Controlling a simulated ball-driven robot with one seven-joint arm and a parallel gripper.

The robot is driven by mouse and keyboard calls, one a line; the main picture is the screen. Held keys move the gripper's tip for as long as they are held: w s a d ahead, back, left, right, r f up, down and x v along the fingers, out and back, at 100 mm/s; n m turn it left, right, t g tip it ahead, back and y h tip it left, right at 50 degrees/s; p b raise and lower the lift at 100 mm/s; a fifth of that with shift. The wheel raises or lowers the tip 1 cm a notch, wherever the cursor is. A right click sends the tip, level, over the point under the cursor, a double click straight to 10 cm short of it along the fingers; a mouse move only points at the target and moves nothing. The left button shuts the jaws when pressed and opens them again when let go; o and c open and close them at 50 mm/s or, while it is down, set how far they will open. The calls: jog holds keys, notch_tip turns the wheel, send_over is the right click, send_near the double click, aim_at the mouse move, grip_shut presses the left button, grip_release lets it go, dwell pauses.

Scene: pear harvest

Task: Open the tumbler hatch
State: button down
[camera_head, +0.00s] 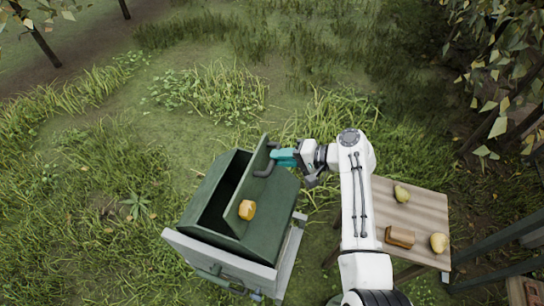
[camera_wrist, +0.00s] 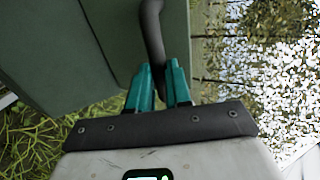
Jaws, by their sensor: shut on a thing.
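The green tumbler (camera_head: 272,200) stands at the lower centre of the head view, in a pale frame. Its hatch (camera_head: 250,180) stands raised on edge, with a dark opening (camera_head: 217,205) to its left. My gripper (camera_head: 278,158), with teal fingers, comes from the right and is shut on the dark hatch handle (camera_head: 264,173). In the wrist view the fingers (camera_wrist: 158,85) close around the handle bar (camera_wrist: 151,30), next to a green panel (camera_wrist: 105,35). An orange-yellow round thing (camera_head: 247,210) shows at the hatch's near end; whether it is fixed there I cannot tell.
Grass surrounds the tumbler. Tree branches hang at the upper right. A dark rail (camera_head: 500,240) is at lower right.

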jog(key=s+d+f+t+y+b, duration=0.1)
jog(key=s+d+f+y+b, duration=0.1)
jog(key=d+f+y+b, duration=0.2)
jog(key=shift+d+t+y+b, duration=0.3)
jog(key=shift+d+b, duration=0.3)
jog(key=shift+b, duration=1.2)
jog(key=shift+f, duration=0.15)
jog(key=c, duration=1.1)
grip_release()
jog(key=shift+w+a, duration=0.1)
jog(key=shift+o, duration=0.2)
jog(key=b+v, duration=0.1)
jog(key=v, duration=0.9)
jog(key=shift+d, duration=0.4)
